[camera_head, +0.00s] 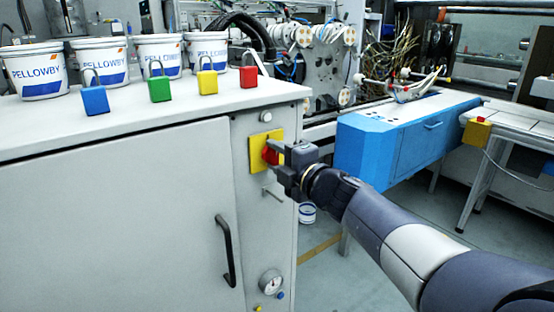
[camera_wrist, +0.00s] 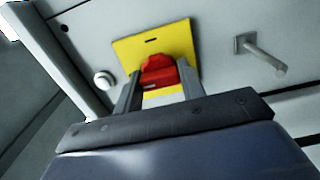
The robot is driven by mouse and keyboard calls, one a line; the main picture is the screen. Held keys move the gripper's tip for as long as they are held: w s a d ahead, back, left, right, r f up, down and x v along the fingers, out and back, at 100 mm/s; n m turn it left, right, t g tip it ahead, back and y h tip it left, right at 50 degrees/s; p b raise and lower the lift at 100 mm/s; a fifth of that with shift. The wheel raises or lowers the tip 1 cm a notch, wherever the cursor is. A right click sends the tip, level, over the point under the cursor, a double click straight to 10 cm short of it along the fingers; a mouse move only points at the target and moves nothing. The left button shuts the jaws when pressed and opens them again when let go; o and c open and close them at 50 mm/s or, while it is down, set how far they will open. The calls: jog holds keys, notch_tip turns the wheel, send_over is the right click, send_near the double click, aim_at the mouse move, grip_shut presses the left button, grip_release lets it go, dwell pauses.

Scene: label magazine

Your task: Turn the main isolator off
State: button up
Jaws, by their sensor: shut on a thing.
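The main isolator is a red rotary handle (camera_head: 270,155) on a yellow square plate (camera_head: 256,151), on the narrow panel at the right of the grey cabinet. My gripper (camera_head: 279,157) reaches in from the right and is shut on the red handle. In the wrist view the handle (camera_wrist: 158,72) sits between the two fingers (camera_wrist: 158,90), with the yellow plate (camera_wrist: 180,38) behind it. The plate looks tilted in that view. The fingers hide part of the handle, and its marked position cannot be read.
Blue (camera_head: 95,100), green (camera_head: 160,89), yellow (camera_head: 208,82) and red (camera_head: 249,76) padlocks stand on the cabinet top before several white tubs (camera_head: 97,62). A metal peg (camera_wrist: 262,55) juts out near the plate. A door handle (camera_head: 226,250) and gauge (camera_head: 271,282) are below.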

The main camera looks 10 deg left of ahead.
dwell(0.3)
jog(key=o, duration=1)
jog(key=shift+s+d, duration=0.1)
jog(key=p+v, duration=0.1)
jog(key=v, duration=0.9)
jog(key=shift+s+d, duration=0.2)
jog(key=shift+w+a, duration=0.1)
